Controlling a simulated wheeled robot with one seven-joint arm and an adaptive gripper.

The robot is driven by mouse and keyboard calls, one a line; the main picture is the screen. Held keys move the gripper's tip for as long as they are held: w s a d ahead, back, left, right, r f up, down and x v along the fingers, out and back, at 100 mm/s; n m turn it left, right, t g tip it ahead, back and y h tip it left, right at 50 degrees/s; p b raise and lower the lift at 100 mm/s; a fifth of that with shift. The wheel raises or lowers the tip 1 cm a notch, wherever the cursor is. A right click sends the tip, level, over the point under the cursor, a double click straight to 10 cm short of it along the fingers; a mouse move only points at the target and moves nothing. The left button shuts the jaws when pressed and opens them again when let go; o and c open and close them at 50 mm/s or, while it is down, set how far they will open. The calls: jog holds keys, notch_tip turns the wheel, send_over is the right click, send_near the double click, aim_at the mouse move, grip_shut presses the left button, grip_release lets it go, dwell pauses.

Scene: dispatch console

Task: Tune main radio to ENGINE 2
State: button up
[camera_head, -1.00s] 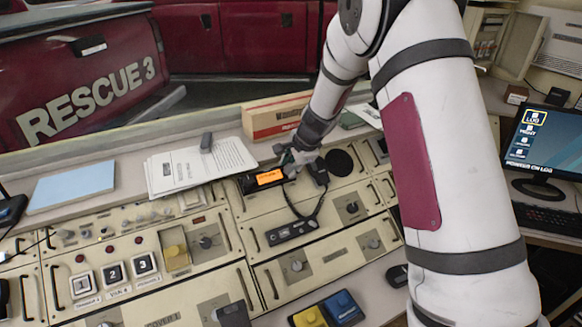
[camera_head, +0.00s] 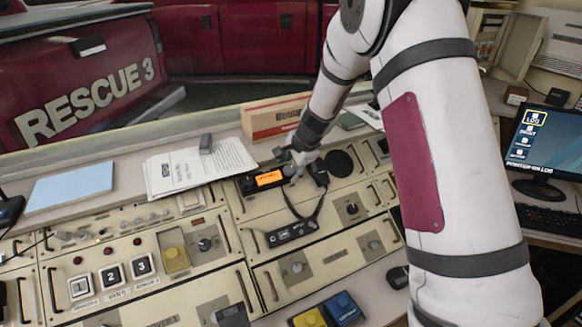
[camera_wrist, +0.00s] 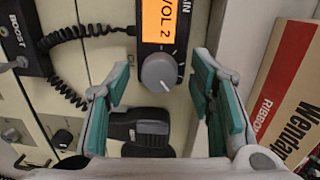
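The main radio is a black unit with an orange lit screen (camera_head: 269,178) on the console, left of my gripper's fingers in the head view. In the wrist view its screen (camera_wrist: 160,22) reads "VOL 2", partly cut off at the top. A round grey knob (camera_wrist: 159,71) with a pale pointer line sits below the screen. My gripper (camera_wrist: 160,100) is open, its green-padded fingers apart on either side of the knob's line, with nothing between them that I can see gripped. In the head view my gripper (camera_head: 294,160) is at the radio's right end, its fingertips partly hidden.
A black handset (camera_wrist: 140,128) with a coiled cord lies beside the radio. A cardboard box (camera_head: 276,117) stands behind it. Papers (camera_head: 199,166) lie to the left. Panels with numbered buttons (camera_head: 111,276) and knobs fill the console. A monitor (camera_head: 543,138) stands at right.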

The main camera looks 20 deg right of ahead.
jog(key=v, duration=1.2)
jog(key=s+a+r+n, duration=0.2)
jog(key=s+r+n, duration=0.3)
jog(key=s, duration=0.4)
jog(key=s+a+r+n, duration=0.1)
jog(key=s+r+n, duration=0.2)
jog(key=s+r, duration=0.4)
jog(key=s+d+n+h, duration=0.1)
jog(key=s+n, duration=0.6)
jog(key=s, duration=1.2)
jog(key=shift+d+f+h, duration=0.2)
jog(key=shift+d+h, duration=0.1)
jog(key=shift+h, duration=0.1)
